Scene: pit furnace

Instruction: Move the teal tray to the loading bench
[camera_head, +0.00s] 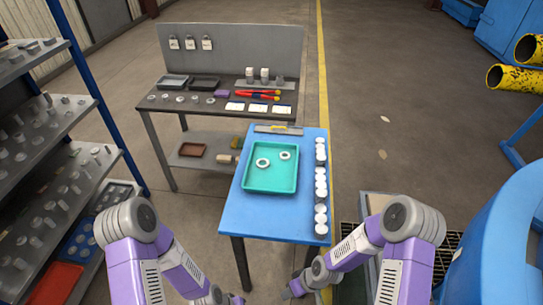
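The teal tray (271,181) lies flat on a blue-topped table (255,213) in front of me. Two white rings lie in it, one left of centre (263,163) and one towards the far right (285,156). My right gripper (292,290) is low, below and in front of the table's near edge, apart from the tray. It is small and dark, so its fingers cannot be made out. My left gripper (236,299) is mostly cut off at the bottom edge, also away from the tray. No label shows which surface is the loading bench.
Several white round pieces (321,190) line the blue table's right edge, and a flat grey tool (278,129) lies at its far edge. A dark workbench (155,102) with tools stands behind. A loaded shelf (75,120) is at left; blue machinery (505,245) is at right.

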